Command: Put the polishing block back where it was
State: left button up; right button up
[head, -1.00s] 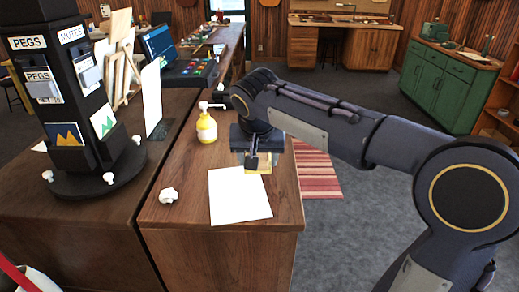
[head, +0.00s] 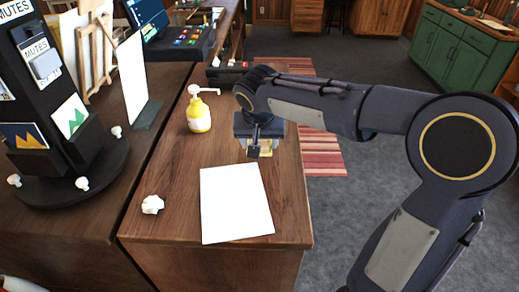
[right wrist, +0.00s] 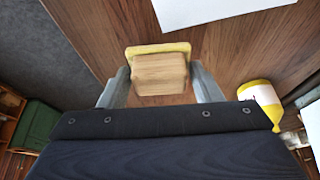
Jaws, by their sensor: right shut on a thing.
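The polishing block (right wrist: 160,76) is a pale wooden block with a yellow pad along one side. My right gripper (head: 257,149) is shut on it, with one finger on each side in the right wrist view. In the head view the arm and gripper hide most of the block; only a little yellow shows. The gripper is over the wooden counter (head: 178,180), just behind the white sheet (head: 236,203) and right of the yellow bottle. Whether the block touches the counter I cannot tell. My left gripper is not in view.
A yellow pump bottle (head: 199,115) stands left of my right gripper. A white knob-like piece (head: 152,204) lies left of the sheet. A black display stand (head: 60,150) is at the left. The counter's right edge is close to the gripper.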

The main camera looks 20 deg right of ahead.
jog(key=shift+f, duration=1.65)
jog(key=shift+f, duration=0.15)
jog(key=o, duration=1)
jog(key=shift+o, duration=0.2)
jog(key=shift+r, duration=0.3)
jog(key=v, duration=1.2)
